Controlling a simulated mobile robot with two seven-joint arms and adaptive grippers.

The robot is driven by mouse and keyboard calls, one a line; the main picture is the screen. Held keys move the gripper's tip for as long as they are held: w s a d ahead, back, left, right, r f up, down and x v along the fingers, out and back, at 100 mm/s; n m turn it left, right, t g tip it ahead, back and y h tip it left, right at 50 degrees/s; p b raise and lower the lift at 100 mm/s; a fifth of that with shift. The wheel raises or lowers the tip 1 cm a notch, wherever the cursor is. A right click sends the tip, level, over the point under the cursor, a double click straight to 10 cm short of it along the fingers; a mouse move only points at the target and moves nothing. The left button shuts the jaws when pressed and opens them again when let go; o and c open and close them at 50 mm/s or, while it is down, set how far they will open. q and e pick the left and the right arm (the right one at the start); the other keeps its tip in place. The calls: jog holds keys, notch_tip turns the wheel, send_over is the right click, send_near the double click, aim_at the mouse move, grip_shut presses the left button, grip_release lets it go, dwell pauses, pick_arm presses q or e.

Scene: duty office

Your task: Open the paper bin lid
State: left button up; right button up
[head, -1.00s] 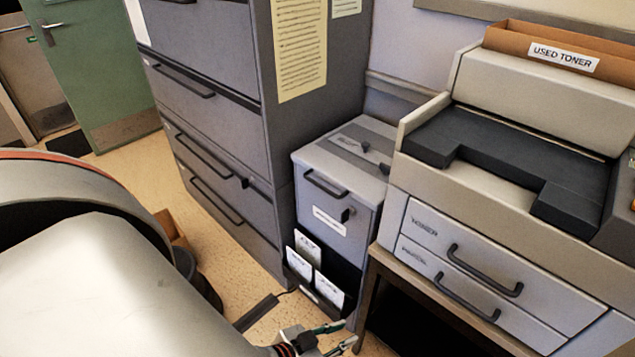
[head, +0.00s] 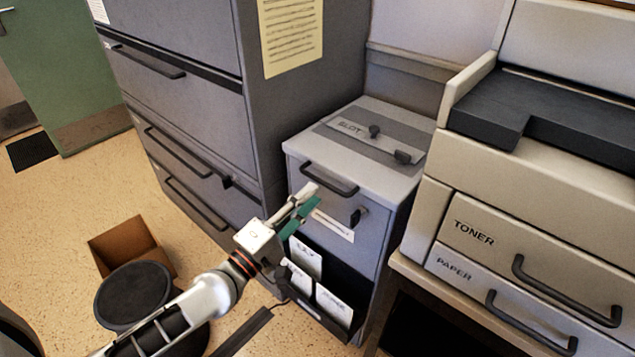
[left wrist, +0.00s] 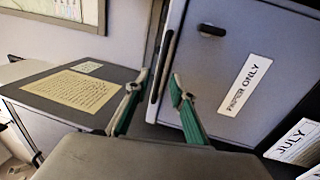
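The paper bin (head: 384,227) is a grey box cabinet between the tall filing cabinet and the copier stand. Its top (head: 346,151) carries a darker "SLOT" panel and looks closed. A dark bar handle (head: 330,181) runs along its upper front edge, with a small dark latch (head: 357,215) and a white label below. In the left wrist view the label reads "PAPER ONLY" (left wrist: 245,83), and the handle (left wrist: 161,68) appears between the fingertips. My left gripper (head: 313,196) is open and empty, close in front of the handle; contact cannot be told. My right gripper is not in view.
A tall filing cabinet (head: 190,98) stands left of the bin. The copier (head: 560,170) with drawers marked TONER and PAPER stands right. A rack of cards (head: 322,292) is low on the bin's front. A cardboard box (head: 130,246) and a dark round object (head: 133,294) are lower left.

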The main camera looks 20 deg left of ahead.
aim_at(325, 182)
pick_arm(q)
jog(key=x, duration=0.5)
jog(key=shift+w+d+p, duration=0.15)
jog(key=shift+w+p, duration=0.2)
jog(key=shift+c, duration=0.5)
grip_shut()
